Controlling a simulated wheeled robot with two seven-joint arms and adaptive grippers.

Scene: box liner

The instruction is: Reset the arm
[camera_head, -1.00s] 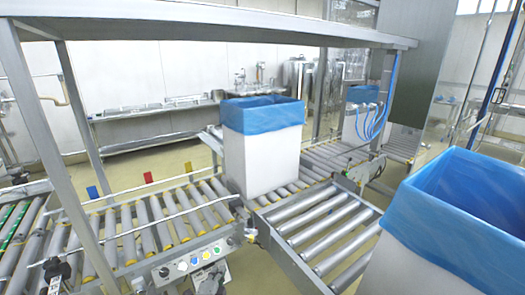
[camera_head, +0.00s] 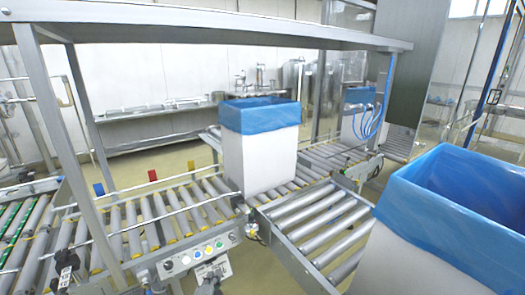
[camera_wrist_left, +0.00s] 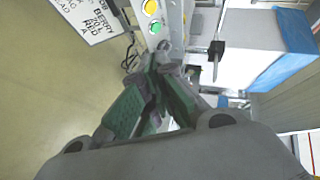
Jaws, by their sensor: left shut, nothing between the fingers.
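My left gripper (camera_head: 211,281) only just shows at the bottom edge of the head view, in front of the conveyor's button panel (camera_head: 201,250). In the left wrist view my left gripper (camera_wrist_left: 160,62) is shut and empty, its green-padded fingers close together. Its tips are beside the button panel, with yellow and green buttons above them. I cannot tell whether they touch it. My right gripper is not in view.
A white box with a blue liner (camera_head: 258,155) stands upright on the roller conveyor (camera_head: 320,225). Another lined box (camera_head: 405,262) is close at the right. A metal frame (camera_head: 60,130) rises at the left. A printed sheet (camera_wrist_left: 88,18) hangs near the panel.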

